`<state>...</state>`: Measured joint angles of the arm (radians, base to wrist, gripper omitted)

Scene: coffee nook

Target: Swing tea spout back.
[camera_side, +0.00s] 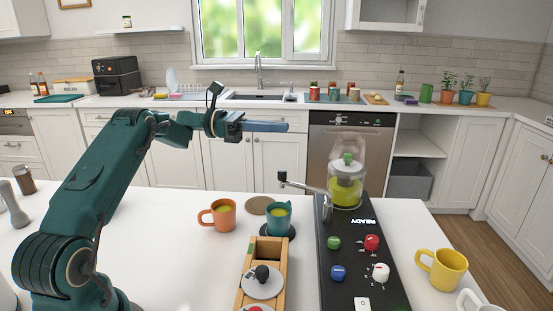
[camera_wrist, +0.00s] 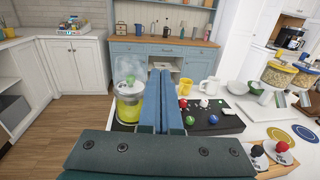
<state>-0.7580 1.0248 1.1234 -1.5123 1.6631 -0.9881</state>
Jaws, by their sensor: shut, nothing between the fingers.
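The tea spout (camera_side: 308,187) is a metal arm with a dark handle or tip at its left end. It juts left from beside the glass tea dispenser (camera_side: 346,188), which holds yellow-green tea. Its left end hangs above and behind the teal mug (camera_side: 278,217), which holds liquid and stands on a dark coaster. The dispenser also shows in the wrist view (camera_wrist: 129,108), left of my fingers; I cannot make out the spout there. My gripper (camera_side: 287,127) is shut and empty, level, high above the counter and apart from the spout. Its blue fingers fill the middle of the wrist view (camera_wrist: 160,72).
The black panel (camera_side: 329,272) with coloured knobs lies in front of the dispenser. An orange mug (camera_side: 219,215) stands left of the teal mug, near a round brown coaster (camera_side: 258,205). A wooden box (camera_side: 244,285) and yellow mug (camera_side: 443,269) are nearer. Counter at left is mostly clear.

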